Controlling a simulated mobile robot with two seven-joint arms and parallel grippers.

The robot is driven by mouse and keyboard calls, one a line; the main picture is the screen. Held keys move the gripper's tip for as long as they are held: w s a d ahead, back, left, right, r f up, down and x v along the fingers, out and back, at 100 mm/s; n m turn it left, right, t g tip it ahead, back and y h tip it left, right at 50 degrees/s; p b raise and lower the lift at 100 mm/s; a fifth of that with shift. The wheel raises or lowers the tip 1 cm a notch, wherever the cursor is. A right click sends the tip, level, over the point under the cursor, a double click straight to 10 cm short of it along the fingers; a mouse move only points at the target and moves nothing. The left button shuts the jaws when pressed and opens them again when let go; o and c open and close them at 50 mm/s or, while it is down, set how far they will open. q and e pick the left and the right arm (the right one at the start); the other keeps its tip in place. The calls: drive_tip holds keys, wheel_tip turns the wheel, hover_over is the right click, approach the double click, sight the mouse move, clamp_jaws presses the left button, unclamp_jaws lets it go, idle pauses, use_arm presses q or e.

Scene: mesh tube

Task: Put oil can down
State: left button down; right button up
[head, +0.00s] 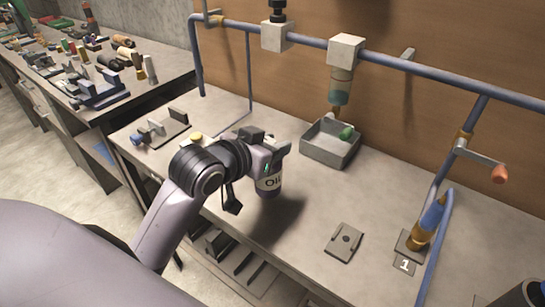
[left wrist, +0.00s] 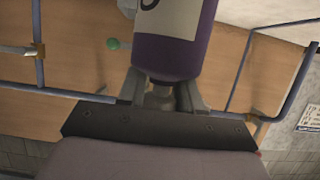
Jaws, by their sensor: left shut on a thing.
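The oil can (head: 269,184) has a white label reading "Oil" and a dark purple lower part. My left gripper (head: 264,152) is shut on it near its top. The can hangs roughly upright above the workbench (head: 195,243), with a dark shadow on the bench to its lower right. In the left wrist view the can's purple body (left wrist: 172,50) fills the top middle, and the fingers of my left gripper (left wrist: 160,95) close around its narrow neck. My right gripper is not in view.
A grey tray (head: 331,151) with a green item stands behind the can. A flat metal plate (head: 344,242) lies to the right. A blue-and-brass tool (head: 427,222) stands by the "1" marker (head: 405,265). A blue tube frame (head: 430,70) spans the back. Bench between can and plate is clear.

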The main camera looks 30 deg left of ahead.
use_arm(q)
drive_tip(key=shift+f, duration=1.65)
drive_tip(key=c, duration=0.8)
unclamp_jaws()
drive_tip(key=shift+f, duration=0.15)
drive_tip(key=shift+o, duration=0.2)
